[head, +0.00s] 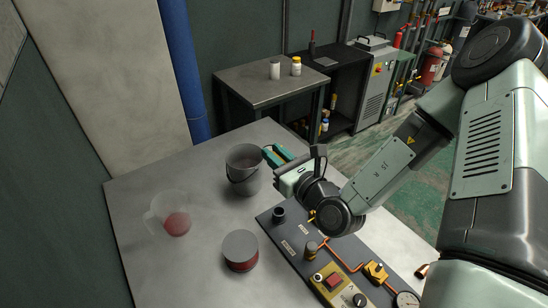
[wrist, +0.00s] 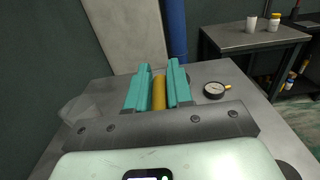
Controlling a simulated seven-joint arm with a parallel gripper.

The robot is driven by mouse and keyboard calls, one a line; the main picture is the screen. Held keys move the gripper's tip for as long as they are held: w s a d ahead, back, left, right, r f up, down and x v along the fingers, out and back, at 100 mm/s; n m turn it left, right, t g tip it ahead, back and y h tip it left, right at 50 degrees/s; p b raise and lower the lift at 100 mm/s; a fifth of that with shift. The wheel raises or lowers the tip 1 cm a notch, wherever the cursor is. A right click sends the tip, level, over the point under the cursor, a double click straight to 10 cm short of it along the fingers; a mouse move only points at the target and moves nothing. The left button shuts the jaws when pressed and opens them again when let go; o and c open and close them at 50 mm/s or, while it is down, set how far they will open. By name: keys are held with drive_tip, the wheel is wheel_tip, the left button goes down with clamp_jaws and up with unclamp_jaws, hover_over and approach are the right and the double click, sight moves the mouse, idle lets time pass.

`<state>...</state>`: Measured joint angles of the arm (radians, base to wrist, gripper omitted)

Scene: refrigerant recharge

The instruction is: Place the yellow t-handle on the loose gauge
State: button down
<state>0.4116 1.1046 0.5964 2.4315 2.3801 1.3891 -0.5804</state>
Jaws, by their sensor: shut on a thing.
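My gripper (head: 269,153) has teal fingers, which also show in the wrist view (wrist: 158,92). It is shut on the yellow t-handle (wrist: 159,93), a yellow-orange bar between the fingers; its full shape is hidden. The loose gauge (wrist: 216,90), round with a white face, dark rim and small yellow end, lies on the grey table to the right of the fingers in the wrist view, apart from them. I cannot make it out in the head view, where my arm covers part of the table.
A dark bucket (head: 243,172) stands near my gripper. A clear jug (head: 158,218) and a grey-topped round tin (head: 240,250) stand nearer. A dark panel (head: 268,222) carries copper pipe, a yellow valve (head: 375,272) and another gauge (head: 405,300). The table's left part is mostly clear.

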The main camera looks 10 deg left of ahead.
wheel_tip(320, 180, up, 4)
drive_tip(key=shift+w+f, duration=0.15)
drive_tip(key=w+a, duration=0.4)
drive_tip(key=w, duration=0.9)
drive_tip(key=w+a, duration=0.5)
drive_tip(key=w, duration=0.8)
drive_tip(key=shift+s+d+f, duration=0.1)
drive_tip(key=shift+d+f, duration=0.1)
drive_tip(key=shift+f, duration=3.6)
drive_tip(key=shift+s+d+f, duration=0.1)
drive_tip(key=shift+d+f, duration=0.05)
drive_tip(key=shift+f, duration=3.6)
drive_tip(key=shift+f, duration=0.1)
drive_tip(key=c, duration=1)
unclamp_jaws()
drive_tip(key=shift+f, duration=0.1)
